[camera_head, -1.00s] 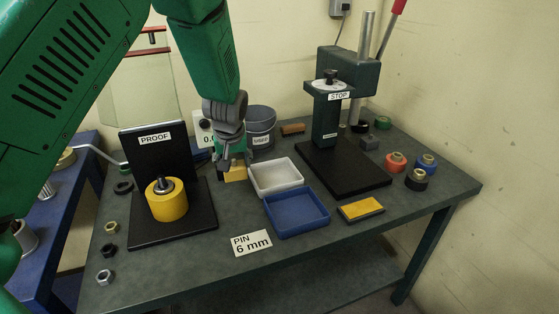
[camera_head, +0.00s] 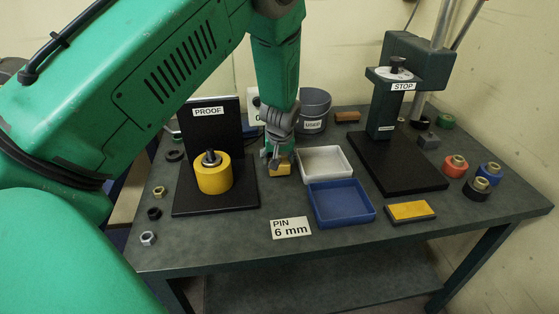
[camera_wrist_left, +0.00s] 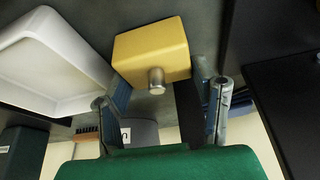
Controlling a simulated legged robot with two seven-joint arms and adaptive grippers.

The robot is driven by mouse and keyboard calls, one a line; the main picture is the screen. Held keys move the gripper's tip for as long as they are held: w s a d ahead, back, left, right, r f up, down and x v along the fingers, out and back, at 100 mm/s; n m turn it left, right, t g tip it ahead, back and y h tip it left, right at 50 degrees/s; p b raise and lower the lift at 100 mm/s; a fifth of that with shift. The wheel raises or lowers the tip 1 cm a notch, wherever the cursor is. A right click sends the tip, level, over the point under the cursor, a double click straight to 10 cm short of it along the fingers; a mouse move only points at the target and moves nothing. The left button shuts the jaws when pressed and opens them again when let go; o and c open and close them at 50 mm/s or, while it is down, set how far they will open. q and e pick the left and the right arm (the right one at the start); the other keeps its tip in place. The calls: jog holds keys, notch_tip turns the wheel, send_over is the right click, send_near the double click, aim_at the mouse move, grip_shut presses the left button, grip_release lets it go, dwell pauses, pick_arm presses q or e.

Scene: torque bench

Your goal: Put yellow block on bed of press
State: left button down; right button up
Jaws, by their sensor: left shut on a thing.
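The yellow block (camera_head: 280,169) is in my left gripper (camera_head: 278,152), left of the white tray. In the left wrist view the block (camera_wrist_left: 150,48) shows a short metal pin (camera_wrist_left: 156,80) on its near face, between the fingers of the gripper (camera_wrist_left: 168,105). Whether its underside touches the bench cannot be told. The press (camera_head: 385,110), labelled STOP, stands at the right on a black base plate (camera_head: 405,175). That plate looks bare in front of the column. My right gripper is not in view.
A white tray (camera_head: 346,175) and a blue tray (camera_head: 362,219) lie between block and press. A yellow-topped black pad (camera_head: 410,211) lies in front of the press. The PROOF stand (camera_head: 185,207) with a yellow cylinder (camera_head: 213,179) is left. Coloured spools (camera_head: 455,166) stand right of the press.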

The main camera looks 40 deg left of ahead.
pick_arm(q)
jog(key=shift+w+f, duration=0.15)
jog(key=shift+f, duration=0.2)
jog(key=c, duration=0.6)
grip_release()
